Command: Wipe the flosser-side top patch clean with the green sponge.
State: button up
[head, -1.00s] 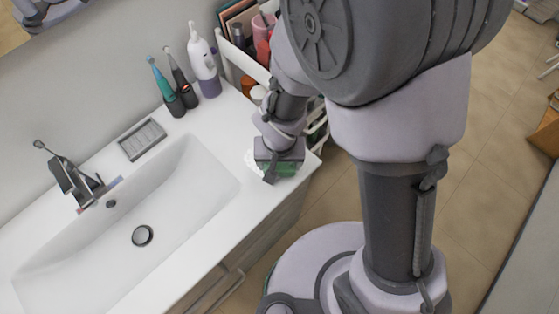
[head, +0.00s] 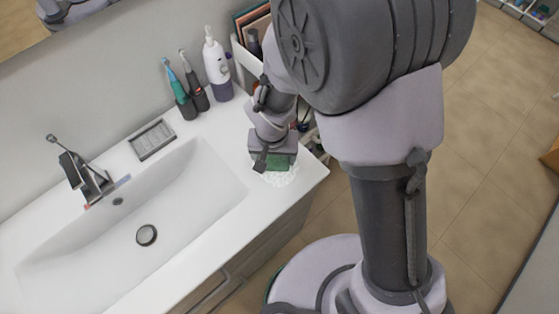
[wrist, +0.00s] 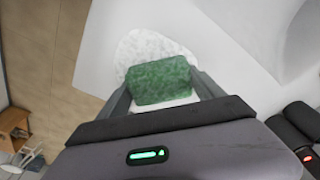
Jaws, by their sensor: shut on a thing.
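My gripper (head: 271,163) is shut on the green sponge (head: 281,161), low over the right end of the white sink counter. The sponge also shows between the fingers in the wrist view (wrist: 162,80). The pale, speckled round patch (head: 282,178) lies on the counter top at and under the sponge. In the wrist view the patch (wrist: 148,45) shows beyond the sponge, with a little beside it; the sponge covers the rest. Whether the sponge presses on the counter is hard to tell. The white flosser (head: 217,68) with a grey-purple base stands behind, near the wall.
Teal and dark electric toothbrushes (head: 181,90) stand left of the flosser. A grey soap tray (head: 152,140), faucet (head: 85,178) and sink basin (head: 130,215) lie to the left. The counter's right edge is close to my gripper.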

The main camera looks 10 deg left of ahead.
aim_at(287, 175)
jog(key=shift+w+a+f, duration=0.1)
jog(key=shift+w+a, duration=0.95)
jog(key=shift+a, duration=0.15)
jog(key=shift+s+d+b, duration=0.75)
jog(key=shift+s+d, duration=0.65)
jog(key=shift+d, duration=0.25)
jog(key=shift+s+d+b, duration=0.7)
jog(key=shift+s+d, duration=0.65)
jog(key=shift+d, duration=0.25)
jog(key=w+a, duration=0.2)
jog(key=shift+w+a, duration=0.15)
jog(key=shift+a, duration=0.25)
jog(key=shift+w+a, duration=1.65)
jog(key=shift+a, duration=0.25)
jog(key=shift+s+d+b, duration=0.95)
jog(key=shift+s+d, duration=0.75)
jog(key=shift+d, duration=0.25)
jog(key=s+d, duration=0.2)
jog(key=shift+s+d+b, duration=0.1)
jog(key=shift+d+b, duration=0.25)
notch_tip(287, 175, up, 7)
jog(key=p, duration=0.5)
